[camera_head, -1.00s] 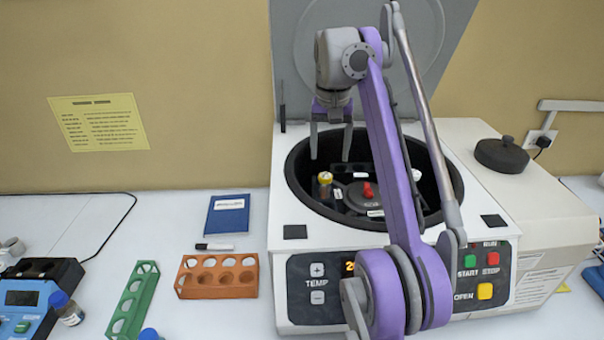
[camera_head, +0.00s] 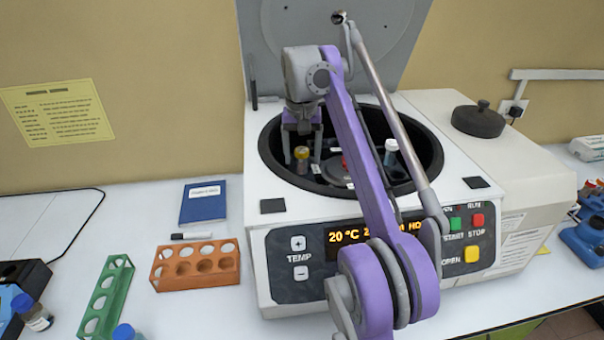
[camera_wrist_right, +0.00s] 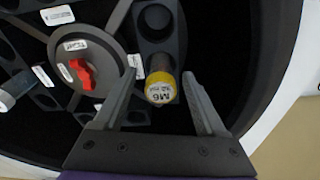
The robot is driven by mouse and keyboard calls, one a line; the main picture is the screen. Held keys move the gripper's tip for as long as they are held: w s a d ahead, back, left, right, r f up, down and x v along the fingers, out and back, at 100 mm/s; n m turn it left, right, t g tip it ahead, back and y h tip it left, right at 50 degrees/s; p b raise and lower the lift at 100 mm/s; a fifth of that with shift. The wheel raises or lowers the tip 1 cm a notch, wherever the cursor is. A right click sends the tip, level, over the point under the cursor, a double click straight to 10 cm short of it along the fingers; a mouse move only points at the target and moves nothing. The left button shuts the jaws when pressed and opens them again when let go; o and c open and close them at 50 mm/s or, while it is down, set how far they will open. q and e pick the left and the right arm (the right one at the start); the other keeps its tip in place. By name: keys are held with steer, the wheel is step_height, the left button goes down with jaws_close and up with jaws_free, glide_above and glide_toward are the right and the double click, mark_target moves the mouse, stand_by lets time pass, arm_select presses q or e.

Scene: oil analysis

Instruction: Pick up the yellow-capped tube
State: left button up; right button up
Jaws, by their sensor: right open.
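The yellow-capped tube (camera_head: 302,156) stands in a rotor slot inside the open centrifuge (camera_head: 262,234). In the right wrist view its yellow cap (camera_wrist_right: 160,88), with a label reading M6, lies between the two fingers. My right gripper (camera_head: 302,155) reaches down into the bowl from above, its fingers spread on either side of the tube. The gripper also shows in the right wrist view (camera_wrist_right: 158,85), open, with a gap visible beside the cap. My left gripper is not in view.
A white-capped tube (camera_head: 391,152) stands in the rotor on the right. The bowl wall and raised lid (camera_head: 330,40) surround the arm. An orange rack (camera_head: 197,266), a green rack (camera_head: 105,297) and a blue notebook (camera_head: 204,202) lie left of the centrifuge.

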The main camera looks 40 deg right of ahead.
steer(key=shift+w+f, duration=0.1)
steer(key=shift+f, duration=0.05)
steer(key=shift+c, duration=0.8)
jaws_close()
step_height(320, 180, up, 10)
steer(key=p, duration=0.4)
steer(key=shift+w+p, duration=0.1)
steer(key=shift+p, duration=0.2)
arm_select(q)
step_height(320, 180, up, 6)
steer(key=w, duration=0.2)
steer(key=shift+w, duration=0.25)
